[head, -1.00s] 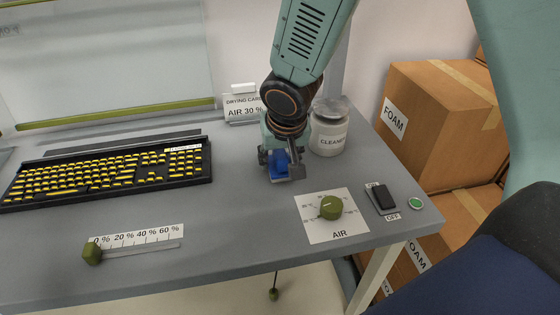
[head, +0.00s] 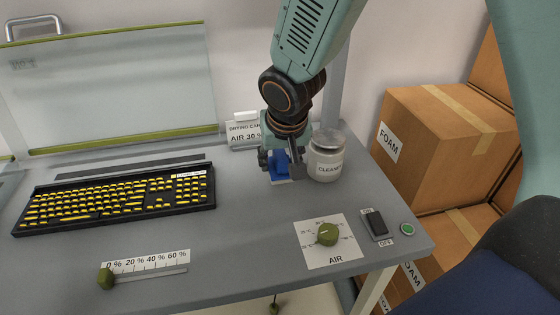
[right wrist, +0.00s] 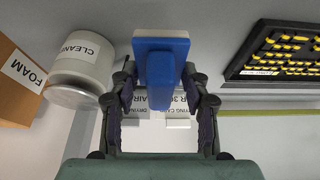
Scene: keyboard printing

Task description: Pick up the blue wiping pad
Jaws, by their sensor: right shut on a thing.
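The blue wiping pad (head: 279,168) is in my right gripper (head: 283,163), just left of the cleaner jar in the head view. In the right wrist view the pad (right wrist: 161,62), a blue block with a white layer at its far edge, sits between the two fingers of my right gripper (right wrist: 162,88). The gap between pad and desk is hard to judge. My left gripper is not in view.
The white cleaner jar (head: 325,157) stands close to the right of my gripper. The drying card (head: 243,136) stands behind it. The black keyboard (head: 115,200) lies left, with the AIR knob (head: 327,235) in front. The middle of the desk is clear.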

